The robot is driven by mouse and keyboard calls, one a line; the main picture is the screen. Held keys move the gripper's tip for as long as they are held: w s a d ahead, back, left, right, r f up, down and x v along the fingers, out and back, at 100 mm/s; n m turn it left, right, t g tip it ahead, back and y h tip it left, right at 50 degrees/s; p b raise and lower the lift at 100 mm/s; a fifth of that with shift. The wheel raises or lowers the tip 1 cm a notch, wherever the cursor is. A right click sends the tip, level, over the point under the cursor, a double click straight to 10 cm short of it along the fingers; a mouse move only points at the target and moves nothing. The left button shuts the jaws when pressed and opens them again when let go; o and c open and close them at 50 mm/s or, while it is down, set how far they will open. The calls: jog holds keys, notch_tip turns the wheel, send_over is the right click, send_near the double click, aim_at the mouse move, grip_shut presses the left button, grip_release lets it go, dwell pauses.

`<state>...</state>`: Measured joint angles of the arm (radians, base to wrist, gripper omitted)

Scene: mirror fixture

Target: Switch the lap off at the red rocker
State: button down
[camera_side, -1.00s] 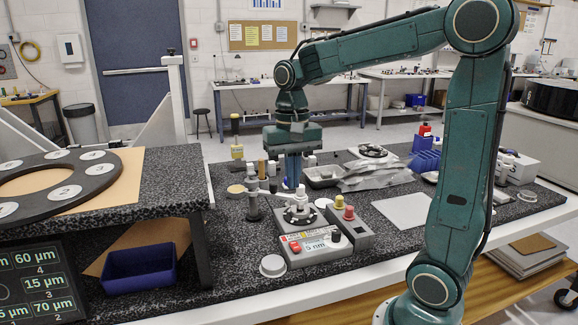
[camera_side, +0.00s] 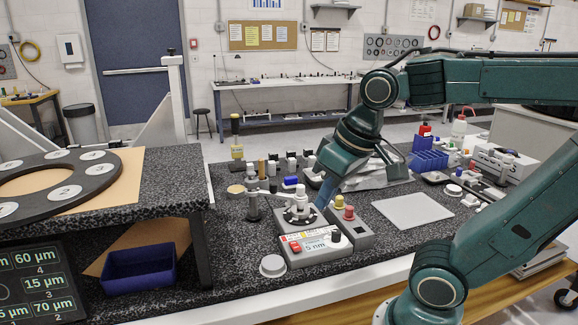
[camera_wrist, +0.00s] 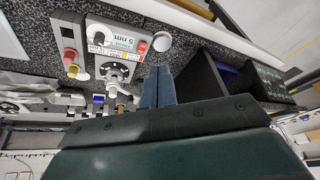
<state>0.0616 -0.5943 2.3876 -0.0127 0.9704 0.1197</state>
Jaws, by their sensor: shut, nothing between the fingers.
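The lap is a light grey control box (camera_side: 335,255) marked "5 nm" on the dark speckled bench. Its red rocker (camera_side: 295,245) is at the left end of the top face. A round part with a pale fitting (camera_side: 300,207) stands behind it. In the wrist view the red rocker (camera_wrist: 142,47) is just above the fingertips, near the same box (camera_wrist: 115,42). My gripper (camera_side: 322,200) is tilted behind the box, its tips partly hidden. In the wrist view my gripper (camera_wrist: 160,72) has its blue-grey fingers together and empty, apart from the rocker.
A red button (camera_side: 349,212) and a yellow knob (camera_side: 339,201) stand right of the box. A round cap (camera_side: 272,265) lies at the left front. Left is a raised speckled shelf with a blue bin (camera_side: 140,272) beneath. A grey plate (camera_side: 412,210) lies to the right.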

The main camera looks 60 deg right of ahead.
jog(key=shift+s+a+f+n+t, duration=0.15)
jog(key=shift+s+n+t, duration=0.05)
jog(key=shift+s+n, duration=0.2)
jog(key=shift+s+a+f+n+t, duration=0.15)
jog(key=shift+s+a+n+t, duration=0.1)
jog(key=shift+s, duration=0.2)
jog(key=shift+s+a+f+n+t, duration=0.1)
jog(key=shift+s+f+n+t, duration=0.05)
jog(key=shift+s+n, duration=0.25)
jog(key=c, duration=1.3)
grip_release()
jog(key=shift+w+r, duration=0.1)
jog(key=w+r+m+g+y, duration=0.2)
jog(key=w+m+g, duration=0.3)
jog(key=w, duration=0.4)
jog(key=w+d+f+m+g, duration=0.1)
jog(key=w+d, duration=0.1)
jog(key=d, duration=0.2)
jog(key=w+d+f+m+g+y, duration=0.1)
jog(key=w+d+f, duration=0.1)
jog(key=d, duration=0.1)
jog(key=w+d+f+m+g, duration=0.1)
jog(key=w+d+m, duration=0.1)
jog(key=d, duration=0.2)
jog(key=shift+w+d+f+g, duration=0.3)
jog(key=shift+d+f+g, duration=0.05)
jog(key=shift+f+g, duration=0.05)
jog(key=shift+a+f, duration=0.2)
jog(key=shift+f, duration=0.1)
